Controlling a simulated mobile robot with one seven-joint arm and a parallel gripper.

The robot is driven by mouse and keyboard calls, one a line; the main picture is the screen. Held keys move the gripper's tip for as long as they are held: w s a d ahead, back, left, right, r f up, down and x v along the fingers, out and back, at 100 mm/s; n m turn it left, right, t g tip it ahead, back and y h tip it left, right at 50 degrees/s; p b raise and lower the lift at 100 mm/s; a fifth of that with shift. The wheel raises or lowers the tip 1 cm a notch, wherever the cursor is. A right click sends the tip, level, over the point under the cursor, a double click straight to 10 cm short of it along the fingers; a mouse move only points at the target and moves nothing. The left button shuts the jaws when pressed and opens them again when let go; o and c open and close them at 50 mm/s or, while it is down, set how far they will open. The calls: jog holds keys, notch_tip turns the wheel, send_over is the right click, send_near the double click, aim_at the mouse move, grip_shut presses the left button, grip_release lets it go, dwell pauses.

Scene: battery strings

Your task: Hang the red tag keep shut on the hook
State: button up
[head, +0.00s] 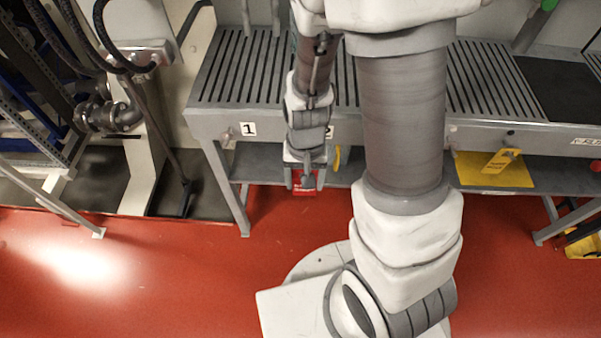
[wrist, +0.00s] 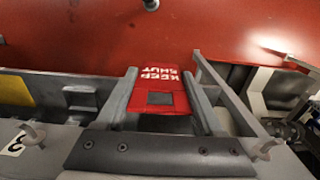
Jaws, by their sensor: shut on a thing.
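The red tag (wrist: 150,78) with white "KEEP SHUT" lettering is between the two fingers of my gripper (wrist: 160,102) in the wrist view. The lettering is upside down there, and a dark rectangle shows on the tag. In the head view the tag (head: 305,190) is a small red patch below my gripper (head: 304,178), in front of the bench's lower edge. My gripper is shut on it. In the wrist view a curved grey hook (wrist: 33,134) sticks out at the left and another hook (wrist: 266,150) at the right; the tag is apart from both.
The grey slatted bench (head: 225,122) carries a "1" label (head: 248,128). A yellow tag (head: 503,160) hangs at its front right. A yellow piece (head: 337,157) shows beside my gripper. Pipework and hoses (head: 110,112) stand left. Red floor (head: 170,270) in front is open.

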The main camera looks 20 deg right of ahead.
jog(key=w+d+f+b, duration=0.1)
jog(key=w+d+f, duration=0.1)
jog(key=w, duration=0.7)
jog(key=shift+w+d+b, duration=0.35)
jog(key=shift+d+b, duration=0.05)
jog(key=shift+d, duration=0.2)
dwell(0.7)
dwell(0.5)
jog(key=o, duration=1.5)
